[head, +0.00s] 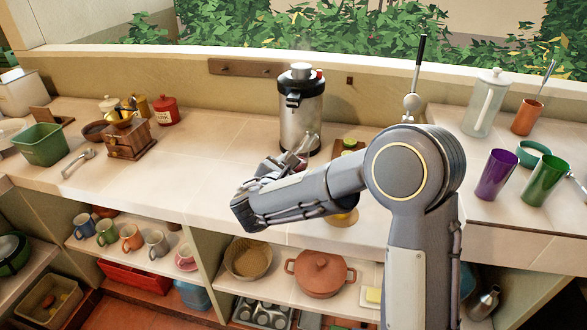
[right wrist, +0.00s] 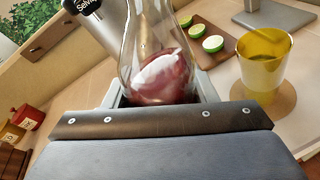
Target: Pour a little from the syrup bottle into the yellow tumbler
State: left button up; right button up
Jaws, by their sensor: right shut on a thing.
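The syrup bottle (right wrist: 160,68) is clear glass with dark red syrup in its lower part. My right gripper (right wrist: 158,92) is shut around it, a finger on each side. In the head view the bottle (head: 309,143) shows only in part beyond my right gripper (head: 285,170), its neck seeming to lean right. The yellow tumbler (right wrist: 262,65) stands upright on a round tan coaster (right wrist: 284,108), to the right of the bottle and apart from it. In the head view my right arm hides most of the tumbler. My left gripper is out of view.
A steel juicer (head: 300,108) stands right behind the bottle. A board with cut limes (right wrist: 213,44) lies near the tumbler. A wooden grinder (head: 130,138) and green basket (head: 42,147) are at left; purple (head: 495,175) and green (head: 544,180) cups are at right.

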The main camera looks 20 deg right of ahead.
jog(key=f+m+y+b, duration=0.2)
jog(key=b, duration=0.3)
jog(key=d+f+m+y+b, duration=0.1)
jog(key=f+m+y+b, duration=0.1)
jog(key=b, duration=0.3)
jog(key=shift+s+d+f+m, duration=0.15)
jog(key=shift+d+f+m, duration=0.05)
jog(key=shift+f+m, duration=0.45)
jog(key=shift+a+r+m+y+b, duration=0.2)
jog(key=shift+r+m+y+b, duration=0.15)
jog(key=shift+r+y+b, duration=0.35)
dwell(1.2)
jog(key=shift+a+r+m+y+b, duration=0.1)
jog(key=shift+r+m+y+b, duration=0.25)
jog(key=shift+r+b, duration=0.25)
dwell(1.7)
jog(key=shift+f+b, duration=0.1)
jog(key=shift+b, duration=0.5)
dwell(1.5)
